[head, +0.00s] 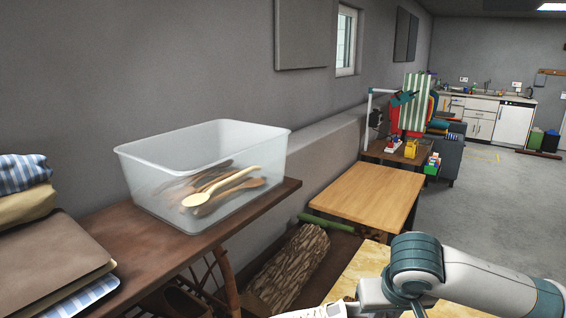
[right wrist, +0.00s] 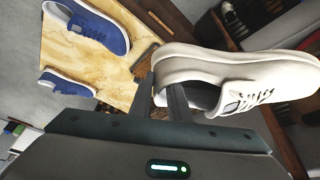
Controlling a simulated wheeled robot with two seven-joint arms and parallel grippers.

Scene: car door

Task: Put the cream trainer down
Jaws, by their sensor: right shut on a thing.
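The cream trainer (right wrist: 235,75) fills the upper right of the right wrist view, tilted. My right gripper (right wrist: 165,98) is shut on it at the collar, with one dark finger inside the opening. The trainer is held up, apart from the plywood top (right wrist: 75,75) behind it. Two blue trainers with white soles, an upper one (right wrist: 90,22) and a lower one (right wrist: 68,84), lie on that top. In the head view my right arm comes in at the lower right, and its gripper is not clearly seen there. My left gripper is in neither view.
A clear plastic bin (head: 150,185) with wooden spoons (head: 225,190) stands on a dark shelf (head: 110,225) at the left. Folded cloths (head: 55,255) lie beside it. A bare wooden table (head: 365,195) stands ahead. A log (head: 290,270) lies low by the wall.

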